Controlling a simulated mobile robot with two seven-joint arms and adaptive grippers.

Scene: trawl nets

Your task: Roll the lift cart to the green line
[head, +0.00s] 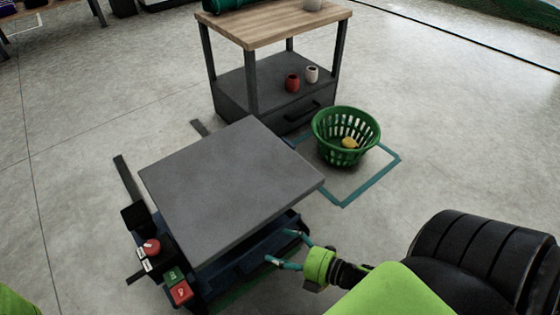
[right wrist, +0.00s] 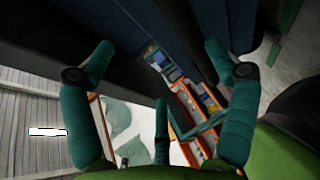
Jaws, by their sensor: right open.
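The lift cart, with a flat grey top (head: 230,185) and a dark blue base, stands in the middle of the head view. A control box with a red knob (head: 152,247), a green button and a red button (head: 181,291) is at its left side. A green strip (head: 240,290) shows on the floor by the cart's near edge, partly hidden. My right gripper (head: 284,249) is open and empty beside the cart's near right side. In the right wrist view its fingers (right wrist: 160,75) are spread before a dark blue surface; contact cannot be told. My left gripper is out of view.
A wood-topped workbench (head: 275,25) stands behind the cart. A green basket (head: 345,135) with a yellow thing inside stands within a teal floor outline (head: 385,178) at right. Dark strips (head: 128,180) lie left of the cart.

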